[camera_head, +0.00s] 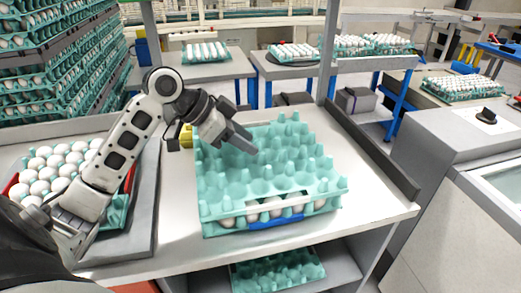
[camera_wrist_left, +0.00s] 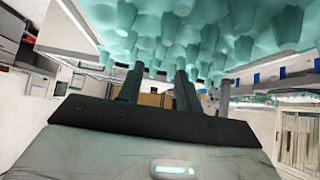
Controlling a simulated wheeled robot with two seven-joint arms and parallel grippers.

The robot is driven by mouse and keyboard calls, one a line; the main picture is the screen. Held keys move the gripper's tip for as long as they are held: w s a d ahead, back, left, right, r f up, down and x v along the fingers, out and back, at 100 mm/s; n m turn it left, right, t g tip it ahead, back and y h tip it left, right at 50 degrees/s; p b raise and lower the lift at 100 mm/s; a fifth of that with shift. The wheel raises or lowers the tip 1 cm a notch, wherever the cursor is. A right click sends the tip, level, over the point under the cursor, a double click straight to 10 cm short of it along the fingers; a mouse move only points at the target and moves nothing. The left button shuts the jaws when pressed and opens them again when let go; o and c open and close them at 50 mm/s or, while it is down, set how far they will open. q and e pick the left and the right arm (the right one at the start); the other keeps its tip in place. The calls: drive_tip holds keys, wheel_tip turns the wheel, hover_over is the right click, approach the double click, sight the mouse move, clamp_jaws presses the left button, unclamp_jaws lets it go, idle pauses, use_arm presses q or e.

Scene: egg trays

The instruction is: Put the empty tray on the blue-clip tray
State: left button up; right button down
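The empty teal tray (camera_head: 225,185) lies on top of the blue-clip tray (camera_head: 215,227) on the white table. Eggs show between the two along the front edge, and the blue clip (camera_head: 276,222) is at the front. The upper tray looks roughly lined up with the lower one; its exact seating is hidden. My left gripper (camera_head: 250,146) is over the upper tray's back left part. In the left wrist view its fingers (camera_wrist_left: 157,70) stand apart with a gap between them, and the teal tray (camera_wrist_left: 165,25) fills the top. My right gripper is not in view.
A red-clip tray of eggs (camera_head: 112,217) is at the left, under my left arm. A yellow object (camera_head: 186,136) is behind the stack. A grey ledge (camera_head: 375,160) borders the table's right side. Another teal tray (camera_head: 280,272) is on the shelf below.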

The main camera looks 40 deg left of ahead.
use_arm(q)
drive_tip(key=v, duration=0.4)
drive_tip(key=shift+s+a+r, duration=0.2)
drive_tip(key=shift+s+r, duration=0.05)
drive_tip(key=shift+r, duration=0.05)
